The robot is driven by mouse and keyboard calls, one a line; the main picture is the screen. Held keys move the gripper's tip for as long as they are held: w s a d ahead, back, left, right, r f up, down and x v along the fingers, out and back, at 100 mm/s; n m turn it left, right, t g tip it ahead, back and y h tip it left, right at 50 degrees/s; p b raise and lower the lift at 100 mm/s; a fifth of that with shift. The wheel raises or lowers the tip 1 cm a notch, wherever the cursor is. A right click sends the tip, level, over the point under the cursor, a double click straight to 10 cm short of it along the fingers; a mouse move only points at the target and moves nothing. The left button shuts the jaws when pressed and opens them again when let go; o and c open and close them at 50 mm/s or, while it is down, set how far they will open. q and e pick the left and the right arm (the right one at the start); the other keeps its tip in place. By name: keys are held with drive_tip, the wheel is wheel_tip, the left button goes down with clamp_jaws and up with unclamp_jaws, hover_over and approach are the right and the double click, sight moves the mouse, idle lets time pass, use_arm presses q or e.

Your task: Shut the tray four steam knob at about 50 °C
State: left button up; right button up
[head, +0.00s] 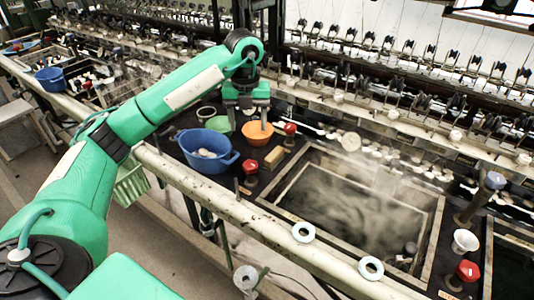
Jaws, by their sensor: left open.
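My left gripper (248,119) is open, pointing down near the back of the ledge left of the water basin (416,182). Its fingers are over or beside an orange bowl (258,138); the exact gap is unclear. Red knobs show at the ledge behind the bowl (290,128), at the basin's left front corner (250,166) and at its right front (468,270). A blue-grey knob on a post (494,181) stands right of the basin. I cannot tell which is the tray four steam knob, and no temperature is readable. My right gripper is not in view.
A blue two-handled bowl (206,160) with pale cocoons stands left of the orange bowl. A brown block (274,158) lies nearby. Steam hangs over the basin. A long rail (230,203) runs along the front, and the reeling machine (400,85) runs along the back.

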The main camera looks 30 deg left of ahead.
sight(250, 164)
use_arm(q)
wheel_tip(250, 164, down, 12)
drive_tip(key=m+p, duration=0.4)
drive_tip(key=shift+f, duration=0.95)
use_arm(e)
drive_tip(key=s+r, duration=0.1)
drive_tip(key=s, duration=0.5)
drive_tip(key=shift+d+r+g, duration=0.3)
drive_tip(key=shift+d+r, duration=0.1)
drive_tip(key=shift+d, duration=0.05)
use_arm(q)
drive_tip(key=shift+c, duration=0.6)
drive_tip(key=c, duration=0.9)
drive_tip(key=shift+o, duration=0.3)
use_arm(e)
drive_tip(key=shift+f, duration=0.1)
